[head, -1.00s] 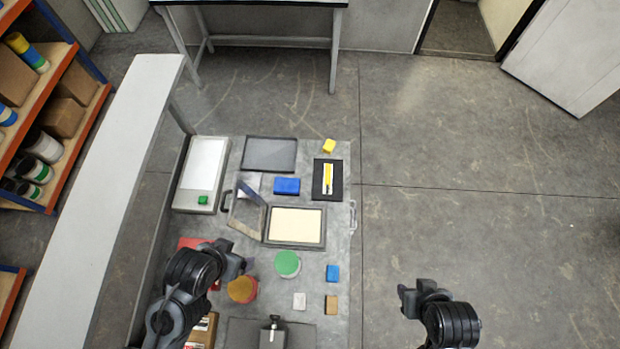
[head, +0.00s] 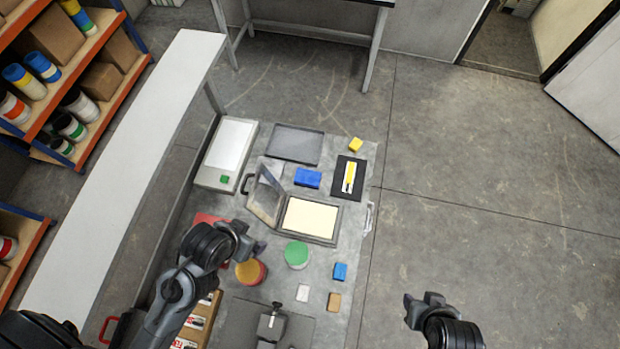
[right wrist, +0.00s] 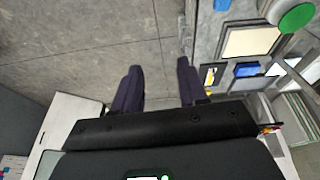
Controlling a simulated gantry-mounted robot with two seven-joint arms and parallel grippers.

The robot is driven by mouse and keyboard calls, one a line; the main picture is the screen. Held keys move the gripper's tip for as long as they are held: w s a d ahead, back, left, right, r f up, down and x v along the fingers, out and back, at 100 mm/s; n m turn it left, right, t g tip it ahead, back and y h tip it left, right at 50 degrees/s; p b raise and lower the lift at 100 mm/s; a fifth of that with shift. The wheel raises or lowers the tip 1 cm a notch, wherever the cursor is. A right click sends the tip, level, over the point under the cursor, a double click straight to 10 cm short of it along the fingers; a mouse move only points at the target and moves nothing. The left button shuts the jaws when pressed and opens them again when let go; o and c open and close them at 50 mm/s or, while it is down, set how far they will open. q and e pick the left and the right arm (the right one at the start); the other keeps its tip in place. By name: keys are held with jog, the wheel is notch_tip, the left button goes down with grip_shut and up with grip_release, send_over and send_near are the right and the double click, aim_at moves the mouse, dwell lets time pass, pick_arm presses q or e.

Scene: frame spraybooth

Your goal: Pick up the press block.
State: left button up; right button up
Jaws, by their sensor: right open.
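Several blocks lie on the grey bench (head: 335,255); I cannot tell for sure which is the press block. A larger blue block (head: 308,178) lies behind the open hinged frame with a cream panel (head: 310,217); it also shows in the right wrist view (right wrist: 246,69). A small blue block (head: 339,271), a tan block (head: 334,301), a white block (head: 303,292) and a yellow block (head: 355,144) lie apart. My left gripper (head: 250,243) hovers near the hinged frame; its jaws are unclear. My right gripper (head: 428,300) is open and empty, right of the bench (right wrist: 158,85).
A green-topped round container (head: 296,255) and an orange one (head: 250,272) stand near my left gripper. A dark tray (head: 295,144), a black mat (head: 347,175) and a pale flat device (head: 226,153) lie at the back. The floor right of the bench is clear.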

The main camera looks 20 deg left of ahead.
dwell(0.4)
jog(key=o, duration=1)
jog(key=shift+a, duration=0.1)
jog(key=shift+o, duration=0.2)
